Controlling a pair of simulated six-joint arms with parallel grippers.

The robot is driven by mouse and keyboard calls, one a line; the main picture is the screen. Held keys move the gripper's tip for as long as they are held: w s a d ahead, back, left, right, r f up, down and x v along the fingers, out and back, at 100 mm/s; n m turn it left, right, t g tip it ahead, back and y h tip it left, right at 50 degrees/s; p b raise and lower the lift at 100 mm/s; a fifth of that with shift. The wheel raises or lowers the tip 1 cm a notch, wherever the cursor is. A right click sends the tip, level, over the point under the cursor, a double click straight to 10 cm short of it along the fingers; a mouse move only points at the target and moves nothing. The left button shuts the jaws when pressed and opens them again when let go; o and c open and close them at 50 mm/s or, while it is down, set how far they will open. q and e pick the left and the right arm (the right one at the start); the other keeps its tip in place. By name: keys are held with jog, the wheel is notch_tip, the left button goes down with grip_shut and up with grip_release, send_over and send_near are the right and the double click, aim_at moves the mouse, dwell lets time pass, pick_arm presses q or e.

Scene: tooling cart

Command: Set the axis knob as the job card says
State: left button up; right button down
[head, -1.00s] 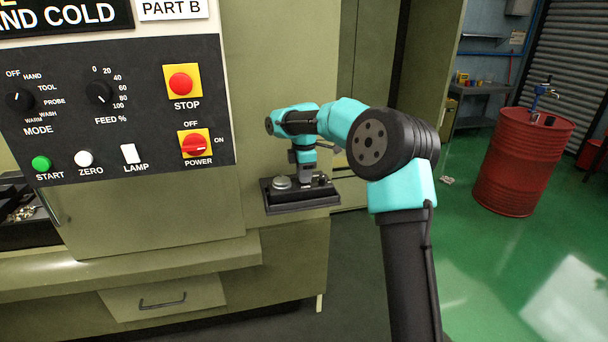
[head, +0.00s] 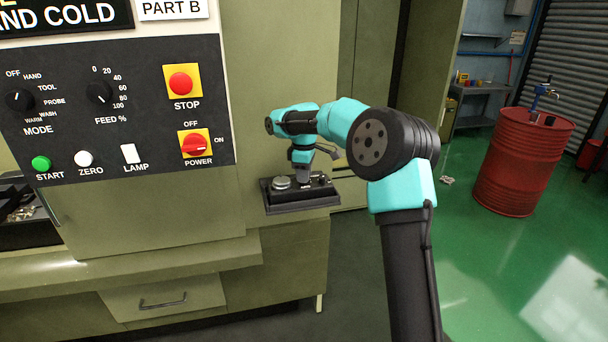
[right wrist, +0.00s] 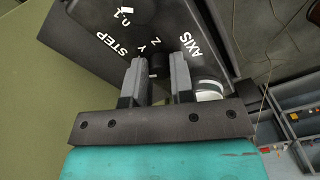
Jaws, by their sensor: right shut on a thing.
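The black pendant box (head: 318,199) sits on a ledge at the right side of the machine. In the right wrist view its face (right wrist: 115,40) shows AXIS, STEP, Y, Z and 0.1 lettering. My right gripper (head: 304,181) points down onto the box. In the right wrist view its fingers (right wrist: 157,64) are shut on the small dark axis knob (right wrist: 157,68), mostly hidden between them. The knob's pointer cannot be made out. A silvery dial (head: 282,183) is beside the gripper. Signs reading "ND COLD" (head: 66,16) and PART B (head: 172,9) are cut off at the top. My left gripper is out of view.
The control panel (head: 130,115) with the STOP button (head: 182,82), POWER switch (head: 195,145) and MODE knob (head: 18,99) is left of my arm. A red drum (head: 522,165) stands at the right on open green floor.

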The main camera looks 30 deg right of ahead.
jog(key=shift+m, duration=1.3)
jog(key=c, duration=1)
grip_release()
notch_tip(320, 180, up, 17)
jog(key=shift+r, duration=0.2)
jog(key=shift+f, duration=0.1)
